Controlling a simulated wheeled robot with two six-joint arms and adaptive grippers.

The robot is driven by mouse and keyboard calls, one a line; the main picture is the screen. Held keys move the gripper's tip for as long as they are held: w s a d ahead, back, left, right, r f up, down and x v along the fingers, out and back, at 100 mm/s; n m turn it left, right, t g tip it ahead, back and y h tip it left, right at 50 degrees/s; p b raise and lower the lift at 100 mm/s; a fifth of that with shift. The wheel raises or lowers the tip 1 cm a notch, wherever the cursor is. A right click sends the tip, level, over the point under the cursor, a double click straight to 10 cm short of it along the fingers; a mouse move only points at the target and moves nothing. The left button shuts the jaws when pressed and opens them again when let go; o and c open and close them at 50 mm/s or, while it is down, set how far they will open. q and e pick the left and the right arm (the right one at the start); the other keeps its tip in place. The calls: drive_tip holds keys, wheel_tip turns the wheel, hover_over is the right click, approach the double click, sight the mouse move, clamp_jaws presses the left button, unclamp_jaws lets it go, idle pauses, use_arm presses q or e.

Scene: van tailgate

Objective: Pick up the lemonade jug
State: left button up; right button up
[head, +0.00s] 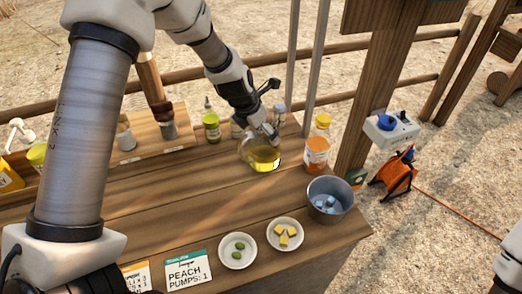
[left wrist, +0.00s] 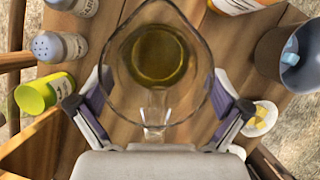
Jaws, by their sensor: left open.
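The lemonade jug (head: 262,157) is clear glass with yellow liquid low inside. It stands on the wooden counter near its far edge. In the left wrist view the jug (left wrist: 158,55) is seen from above, its clear handle pointing toward my palm. My left gripper (head: 262,122) is above and behind the jug in the head view. Its fingers (left wrist: 160,106) are spread wide, one on each side of the handle, with gaps between. The gripper hides part of the jug's top in the head view. My right gripper is not in view.
An orange-labelled bottle (head: 317,145) stands right of the jug, a green bottle (head: 211,123) to its left. A metal bucket (head: 331,198) and two white bowls (head: 238,264) (head: 297,235) are nearer. Shakers (left wrist: 59,46) and a lime-green cup (left wrist: 32,97) show in the wrist view.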

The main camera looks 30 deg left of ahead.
use_arm(q)
drive_tip(key=shift+w+f, duration=0.55)
drive_tip(key=shift+f, duration=0.3)
drive_tip(key=shift+s+r, duration=0.1)
drive_tip(key=shift+c, duration=1.3)
drive_tip(key=shift+s, duration=0.1)
drive_tip(key=c, duration=1.2)
drive_tip(key=shift+r, duration=0.1)
drive_tip(key=shift+c, duration=0.5)
drive_tip(key=shift+r, duration=0.1)
